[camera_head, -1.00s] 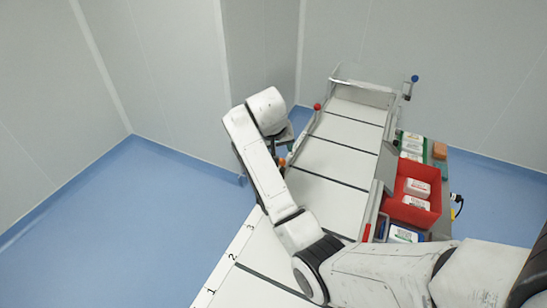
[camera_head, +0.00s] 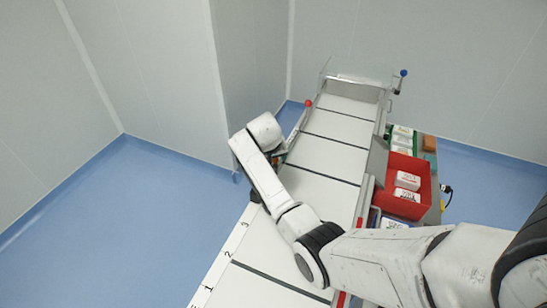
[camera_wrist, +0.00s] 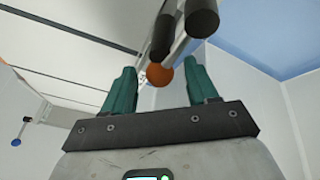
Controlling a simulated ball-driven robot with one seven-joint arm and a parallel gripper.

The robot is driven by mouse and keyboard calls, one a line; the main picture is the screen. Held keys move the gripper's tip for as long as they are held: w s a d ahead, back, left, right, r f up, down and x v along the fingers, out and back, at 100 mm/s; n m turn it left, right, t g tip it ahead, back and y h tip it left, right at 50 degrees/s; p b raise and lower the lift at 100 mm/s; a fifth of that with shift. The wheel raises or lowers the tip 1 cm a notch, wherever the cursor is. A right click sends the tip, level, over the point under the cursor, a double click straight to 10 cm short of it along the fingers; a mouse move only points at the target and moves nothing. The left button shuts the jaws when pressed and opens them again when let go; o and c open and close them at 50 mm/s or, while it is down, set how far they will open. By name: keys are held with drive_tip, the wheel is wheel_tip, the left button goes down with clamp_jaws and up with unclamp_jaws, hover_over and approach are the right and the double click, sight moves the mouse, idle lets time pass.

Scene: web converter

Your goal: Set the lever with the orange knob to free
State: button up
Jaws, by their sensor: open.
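The orange knob (camera_wrist: 159,75) shows in the wrist view, at the end of a light metal lever. It appears in the gap between the two teal fingers of my gripper (camera_wrist: 158,82), beyond their tips or level with them; the depth is hard to judge. My gripper is open and holds nothing. In the head view the arm's end (camera_head: 277,155) is at the left edge of the web table, and I cannot make out the orange knob there. The lever's marked positions are not readable.
Two black cylinders (camera_wrist: 201,18) stand close beyond the knob in the wrist view. The white web table (camera_head: 326,156) carries a red knob (camera_head: 308,103) and a blue knob (camera_head: 403,73). A red bin (camera_head: 404,183) with white packs stands right. Blue floor (camera_head: 130,220) is clear at left.

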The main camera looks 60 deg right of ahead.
clamp_jaws()
idle(0.5)
